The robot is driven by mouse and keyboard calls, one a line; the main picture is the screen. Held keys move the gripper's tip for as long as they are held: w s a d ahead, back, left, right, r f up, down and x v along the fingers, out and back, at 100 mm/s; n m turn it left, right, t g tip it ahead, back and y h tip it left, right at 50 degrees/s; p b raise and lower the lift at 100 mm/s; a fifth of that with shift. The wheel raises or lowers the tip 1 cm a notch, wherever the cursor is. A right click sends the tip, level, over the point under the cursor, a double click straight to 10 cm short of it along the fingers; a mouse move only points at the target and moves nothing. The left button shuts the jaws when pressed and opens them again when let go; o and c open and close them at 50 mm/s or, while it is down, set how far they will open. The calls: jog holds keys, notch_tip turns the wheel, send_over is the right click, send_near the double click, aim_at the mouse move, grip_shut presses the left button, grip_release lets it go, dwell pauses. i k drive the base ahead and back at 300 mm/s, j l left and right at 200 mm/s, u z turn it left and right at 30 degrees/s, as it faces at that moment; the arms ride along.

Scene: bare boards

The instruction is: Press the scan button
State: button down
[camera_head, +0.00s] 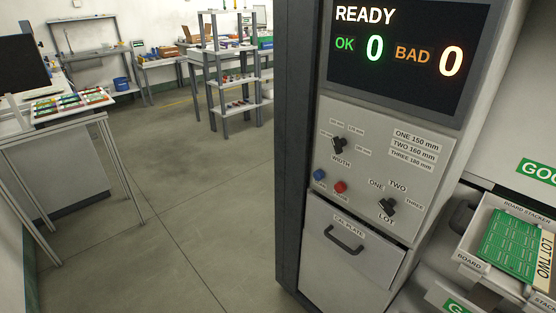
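The control panel (372,170) is a grey plate on the machine to the right of centre. A blue button (319,175) and a red button (340,187) sit side by side at its lower left. The small label under the blue button looks like "SCAN", partly unclear; the label under the red one is too small to read. Above them is a black WIDTH knob (338,146), and to their right is a black LOT knob (387,207). My gripper is not in view.
A screen (408,65) above the panel reads READY, OK 0, BAD 0. A door (350,245) with a dark handle is below. A board stacker (480,225) with a green board (510,247) stands at right. Open floor (190,190) lies left; benches and shelves stand behind.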

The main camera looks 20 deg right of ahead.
aim_at(319, 175)
jog(key=i+j, duration=0.2)
jog(key=i, duration=0.2)
jog(key=i+j, duration=0.2)
jog(key=i, duration=0.25)
